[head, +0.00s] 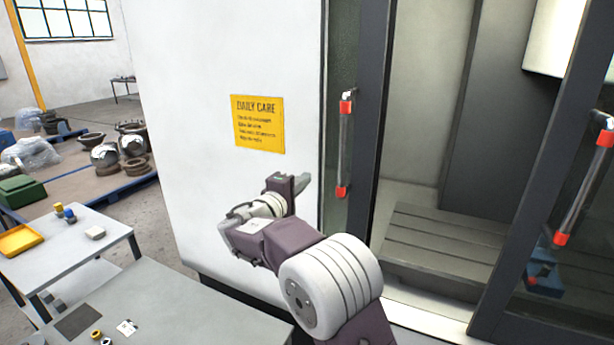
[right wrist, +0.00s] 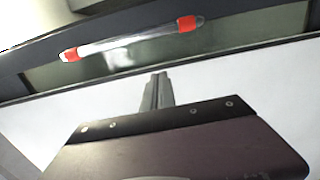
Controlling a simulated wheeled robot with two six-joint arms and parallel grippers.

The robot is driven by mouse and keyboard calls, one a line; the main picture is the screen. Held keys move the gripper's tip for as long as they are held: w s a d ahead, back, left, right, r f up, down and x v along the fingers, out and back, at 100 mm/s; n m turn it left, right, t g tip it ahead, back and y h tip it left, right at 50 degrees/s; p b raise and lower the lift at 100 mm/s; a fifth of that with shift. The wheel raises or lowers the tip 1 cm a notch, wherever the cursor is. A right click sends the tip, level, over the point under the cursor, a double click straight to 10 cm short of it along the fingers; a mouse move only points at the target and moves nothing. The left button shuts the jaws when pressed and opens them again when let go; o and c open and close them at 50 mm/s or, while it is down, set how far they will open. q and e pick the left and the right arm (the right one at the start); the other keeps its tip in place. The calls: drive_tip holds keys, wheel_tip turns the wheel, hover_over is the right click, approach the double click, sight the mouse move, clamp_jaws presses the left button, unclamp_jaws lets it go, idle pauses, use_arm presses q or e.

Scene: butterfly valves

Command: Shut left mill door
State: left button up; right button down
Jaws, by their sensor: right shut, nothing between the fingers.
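The left mill door (head: 371,140) is a dark-framed glass panel standing at the left of the machine's opening, with a wide gap between it and the right door. Its upright handle (head: 345,145) is a silvery bar with red ends; it also shows in the right wrist view (right wrist: 130,39). My right gripper (head: 303,179) is shut and empty, in front of the white machine panel, left of the handle and apart from it. In the right wrist view its closed fingers (right wrist: 157,92) point toward the door's edge, below the handle. My left gripper is not in view.
The right door (head: 545,165) has a similar handle (head: 583,188). A slatted bed (head: 440,240) shows inside the opening. A yellow sign (head: 258,124) is on the white panel. A grey table (head: 180,305) and a smaller table (head: 75,245) stand at lower left.

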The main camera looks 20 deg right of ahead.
drive_tip(key=w+d+p, duration=0.1)
drive_tip(key=d+p, duration=0.3)
drive_tip(key=d, duration=0.4)
drive_tip(key=shift+w+d, duration=0.25)
drive_tip(key=shift+w, duration=0.1)
